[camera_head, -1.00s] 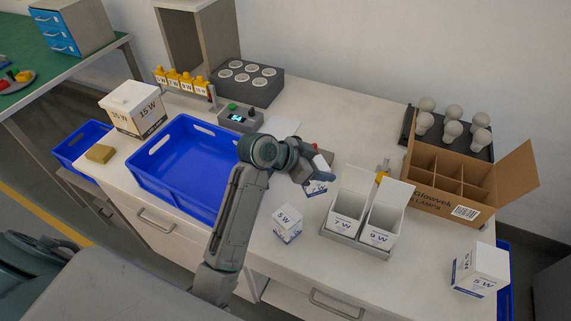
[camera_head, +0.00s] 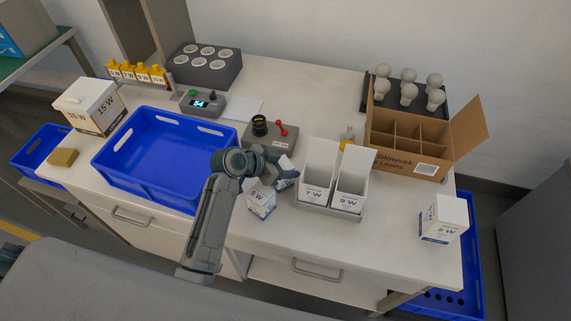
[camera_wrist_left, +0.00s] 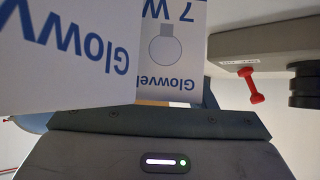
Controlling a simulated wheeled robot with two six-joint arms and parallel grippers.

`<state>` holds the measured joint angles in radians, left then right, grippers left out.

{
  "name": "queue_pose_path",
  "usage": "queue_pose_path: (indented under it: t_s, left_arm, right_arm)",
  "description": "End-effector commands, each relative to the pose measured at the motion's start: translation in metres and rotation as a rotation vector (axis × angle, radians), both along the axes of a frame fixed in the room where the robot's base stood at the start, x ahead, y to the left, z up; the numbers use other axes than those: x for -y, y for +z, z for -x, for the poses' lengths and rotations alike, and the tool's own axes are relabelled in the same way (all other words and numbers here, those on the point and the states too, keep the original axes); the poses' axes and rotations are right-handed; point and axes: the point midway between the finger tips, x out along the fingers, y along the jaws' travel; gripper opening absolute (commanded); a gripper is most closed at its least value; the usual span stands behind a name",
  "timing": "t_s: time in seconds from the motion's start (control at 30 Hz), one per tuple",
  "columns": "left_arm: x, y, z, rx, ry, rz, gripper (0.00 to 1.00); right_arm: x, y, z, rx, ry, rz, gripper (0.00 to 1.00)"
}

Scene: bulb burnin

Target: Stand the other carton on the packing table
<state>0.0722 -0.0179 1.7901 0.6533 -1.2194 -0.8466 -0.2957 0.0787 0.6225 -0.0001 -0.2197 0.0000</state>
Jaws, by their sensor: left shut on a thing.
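The left wrist view shows a white face marked 7 W and Glowvek (camera_wrist_left: 172,50). Left of it is a nearer white face with upside-down lettering (camera_wrist_left: 60,50); I cannot tell if both belong to one carton. My right gripper is not in view.
Open 7 W (camera_head: 317,190) and 9 W (camera_head: 349,190) cartons stand in a grey holder right of the gripper. A grey device with a red lever (camera_head: 283,130) is behind. A blue bin (camera_head: 150,183) is left. Another 5 W carton (camera_head: 443,220) stands far right, near a brown divided box (camera_head: 410,160).

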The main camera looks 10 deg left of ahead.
Motion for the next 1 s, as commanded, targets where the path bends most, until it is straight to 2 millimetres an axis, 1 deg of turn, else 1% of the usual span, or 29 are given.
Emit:
queue_pose_path:
  t_s: [0.07,0.1,0.13,0.37,0.47,0.57,0.67,0.8,1.0]
  left_arm:
    - [0.000,-0.003,0.000,0.000,0.000,0.000,0.23]
    - [0.000,-0.002,0.000,0.000,0.000,0.000,0.58]
    - [0.000,-0.002,0.000,0.000,0.000,0.000,0.60]
    - [0.000,-0.002,0.000,0.000,0.000,0.000,0.60]
    - [0.000,0.002,0.000,0.000,0.000,0.000,0.60]
    - [-0.008,0.006,0.006,0.002,0.001,-0.004,0.60]
    - [-0.019,0.016,0.016,0.002,-0.001,-0.005,0.60]
    - [-0.038,0.036,0.034,0.004,-0.002,-0.008,0.60]
    - [-0.059,0.059,0.053,0.003,-0.001,-0.005,0.60]
  right_arm:
    - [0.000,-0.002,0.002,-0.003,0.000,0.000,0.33]
    - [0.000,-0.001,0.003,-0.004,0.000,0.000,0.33]
    - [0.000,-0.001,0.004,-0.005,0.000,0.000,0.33]
    - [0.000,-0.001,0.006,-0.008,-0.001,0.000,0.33]
    - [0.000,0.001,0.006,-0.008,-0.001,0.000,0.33]
    - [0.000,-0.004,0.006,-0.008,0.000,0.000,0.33]
    - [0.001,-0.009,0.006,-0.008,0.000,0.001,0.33]
    - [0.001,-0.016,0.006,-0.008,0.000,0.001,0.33]
    - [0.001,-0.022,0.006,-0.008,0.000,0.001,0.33]
